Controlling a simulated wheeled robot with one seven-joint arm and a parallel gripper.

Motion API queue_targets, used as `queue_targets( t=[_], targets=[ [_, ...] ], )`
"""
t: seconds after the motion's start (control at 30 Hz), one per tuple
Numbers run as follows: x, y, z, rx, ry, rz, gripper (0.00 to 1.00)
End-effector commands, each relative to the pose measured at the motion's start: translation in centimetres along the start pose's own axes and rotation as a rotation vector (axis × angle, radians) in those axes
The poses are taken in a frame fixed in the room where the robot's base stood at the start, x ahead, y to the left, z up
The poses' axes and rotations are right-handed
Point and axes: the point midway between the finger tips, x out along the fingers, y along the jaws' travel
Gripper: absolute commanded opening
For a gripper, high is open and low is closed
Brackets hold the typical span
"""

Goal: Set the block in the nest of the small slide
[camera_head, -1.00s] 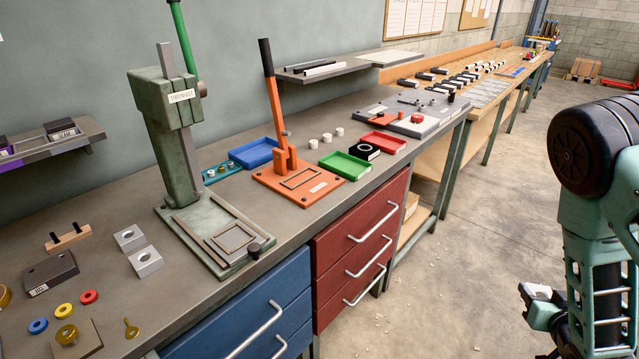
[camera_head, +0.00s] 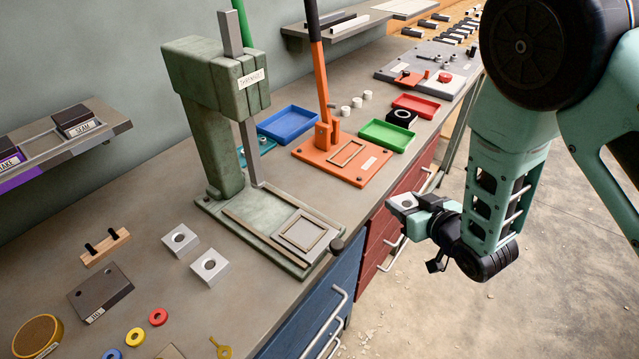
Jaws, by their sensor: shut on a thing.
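My gripper (camera_head: 411,213) is shut on a light grey block (camera_head: 403,201) with a round hole in its top. It holds the block in the air beyond the front edge of the bench, right of the green press. The green fly press (camera_head: 217,120) has a flat base with guide rails and a slide plate bearing a raised square frame, a nest (camera_head: 302,231). The nest looks empty, and the gripper is apart from it. Two similar holed blocks (camera_head: 180,240) and (camera_head: 209,267) lie on the bench left of the press.
An orange lever press (camera_head: 343,158) with a rectangular frame stands behind. Blue (camera_head: 289,124), green (camera_head: 388,135) and red (camera_head: 416,105) trays lie around it. A dark block (camera_head: 101,291) and coloured rings (camera_head: 135,336) lie at front left. A black knob (camera_head: 337,245) stands at the green base's corner.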

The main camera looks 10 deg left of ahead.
Motion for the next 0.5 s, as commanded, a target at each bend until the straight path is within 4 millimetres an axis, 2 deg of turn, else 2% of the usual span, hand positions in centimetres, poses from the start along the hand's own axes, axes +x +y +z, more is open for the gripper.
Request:
queue_targets(
  t=[0.03,0.1,0.3,0.4,0.5],
  targets=[
    [0.2,-2.8,-1.9,-0.024,0.006,-0.062,0.21],
    [0.4,-6.5,-3.5,-0.059,0.006,-0.145,0.21],
    [-0.3,-15.9,-7.2,-0.145,0.006,-0.353,0.21],
    [-0.9,-19.1,-8.3,-0.176,0.003,-0.427,0.21],
    [-1.4,-21.4,-9.0,-0.197,0.003,-0.476,0.21]
  ],
)
